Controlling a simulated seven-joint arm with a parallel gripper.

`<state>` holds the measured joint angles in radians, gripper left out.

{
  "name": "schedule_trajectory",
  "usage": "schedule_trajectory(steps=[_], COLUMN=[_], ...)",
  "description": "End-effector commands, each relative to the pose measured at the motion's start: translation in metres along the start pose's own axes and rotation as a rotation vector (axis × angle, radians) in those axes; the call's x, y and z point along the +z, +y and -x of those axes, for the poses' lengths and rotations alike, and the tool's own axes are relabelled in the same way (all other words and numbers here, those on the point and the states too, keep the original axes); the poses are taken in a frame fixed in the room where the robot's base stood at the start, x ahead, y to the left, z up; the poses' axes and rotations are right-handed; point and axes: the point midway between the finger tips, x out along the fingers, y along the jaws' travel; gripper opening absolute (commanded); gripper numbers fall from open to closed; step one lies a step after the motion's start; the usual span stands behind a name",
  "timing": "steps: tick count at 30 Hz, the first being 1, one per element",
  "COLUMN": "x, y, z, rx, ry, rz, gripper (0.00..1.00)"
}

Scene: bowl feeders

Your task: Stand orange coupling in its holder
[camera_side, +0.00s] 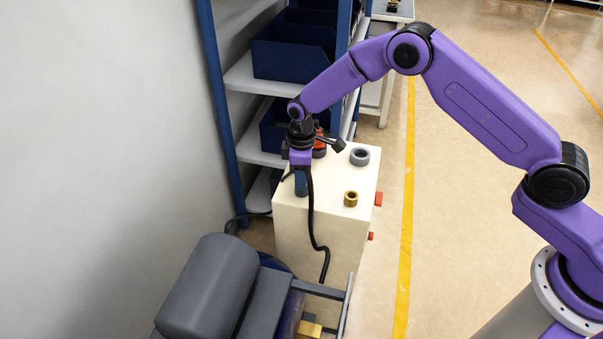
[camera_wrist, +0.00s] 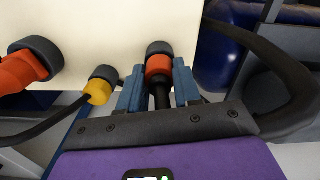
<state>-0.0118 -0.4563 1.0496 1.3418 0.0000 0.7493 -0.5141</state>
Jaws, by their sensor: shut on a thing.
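In the wrist view, my gripper (camera_wrist: 160,82) is shut on an orange coupling (camera_wrist: 158,66) with a dark collar at its far end and a black stem towards me. Its blue fingers stand on either side of it. In the side view, my gripper (camera_side: 301,186) points down at the left edge of the cream cabinet, and the held coupling cannot be made out there. A grey ring (camera_side: 359,156) and a brass ring (camera_side: 351,199) stand on the cabinet top, apart from my gripper. I cannot tell which is the coupling's holder.
The cream cabinet (camera_side: 345,225) has a larger orange fitting (camera_wrist: 25,68) and a yellow fitting (camera_wrist: 97,91) near my gripper. A black cable (camera_side: 312,225) hangs beside the cabinet. Shelving (camera_side: 258,78) stands behind; a grey motor (camera_side: 215,290) is in front.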

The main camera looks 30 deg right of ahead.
Motion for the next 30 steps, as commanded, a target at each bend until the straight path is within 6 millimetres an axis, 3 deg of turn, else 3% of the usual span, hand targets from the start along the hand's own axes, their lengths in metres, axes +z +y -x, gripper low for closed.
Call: schedule_trajectory(steps=[8,9,11,17,18,19,30], x=[-0.0001,-0.0001,-0.0001,0.0,0.0001,0.0002,-0.0002], y=[0.0001,0.0001,0.0001,0.0001,0.0,0.0,0.0002], z=[-0.0007,-0.0008,-0.0007,-0.0008,-0.001,-0.001,0.003], rx=[0.0,0.0,0.0,0.0,0.0,0.0,0.0], ry=[0.0,0.0,0.0,0.0,0.0,-0.001,0.0], rz=[0.0,0.0,0.0,0.0,0.0,0.0,0.0], gripper=[0.0,0.46,0.63,0.63,0.72,0.73,0.73])
